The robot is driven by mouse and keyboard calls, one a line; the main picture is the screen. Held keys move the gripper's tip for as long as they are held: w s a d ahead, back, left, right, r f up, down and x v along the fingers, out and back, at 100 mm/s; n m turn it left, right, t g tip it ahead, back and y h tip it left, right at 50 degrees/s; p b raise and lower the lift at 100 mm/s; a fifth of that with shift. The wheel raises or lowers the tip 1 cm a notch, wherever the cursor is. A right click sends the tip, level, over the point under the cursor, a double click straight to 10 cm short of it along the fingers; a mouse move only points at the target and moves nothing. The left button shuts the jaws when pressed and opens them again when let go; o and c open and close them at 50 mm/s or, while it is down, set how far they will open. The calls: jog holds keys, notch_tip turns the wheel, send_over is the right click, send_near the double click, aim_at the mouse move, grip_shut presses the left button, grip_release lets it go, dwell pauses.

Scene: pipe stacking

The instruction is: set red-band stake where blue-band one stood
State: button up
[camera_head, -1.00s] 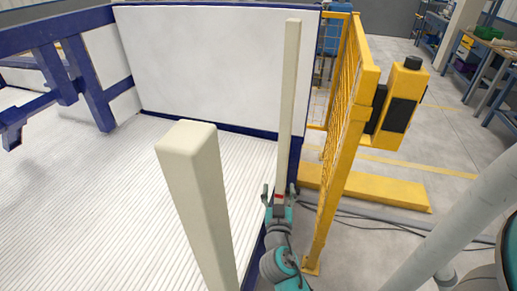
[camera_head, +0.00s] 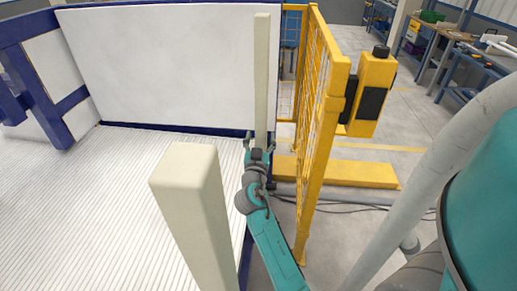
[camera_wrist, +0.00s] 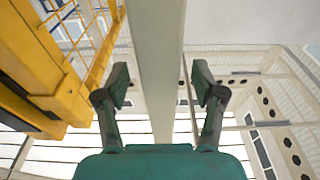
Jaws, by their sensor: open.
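A tall pale square stake (camera_head: 261,75) stands upright at the far corner of the ribbed floor, in front of the white panel. My gripper (camera_head: 260,142) is at its lower visible part. In the wrist view, the open fingers (camera_wrist: 160,82) stand on either side of the stake (camera_wrist: 158,35), with a gap showing on both sides. No coloured band shows on it now; its foot is hidden behind my gripper. A second, thicker-looking pale stake (camera_head: 192,215) stands upright nearer to me, left of my arm. No band shows on it, and its lower end is out of frame.
A yellow mesh fence (camera_head: 318,130) stands close to the right of my arm, with a yellow post box (camera_head: 371,92) and a low yellow beam (camera_head: 337,171) beyond it. A white panel (camera_head: 165,65) closes the back. The ribbed floor (camera_head: 85,215) at left is bare.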

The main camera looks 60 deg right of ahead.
aim_at(261, 78)
jog(key=shift+x, duration=1.25)
grip_shut()
jog(key=shift+r, duration=10.5)
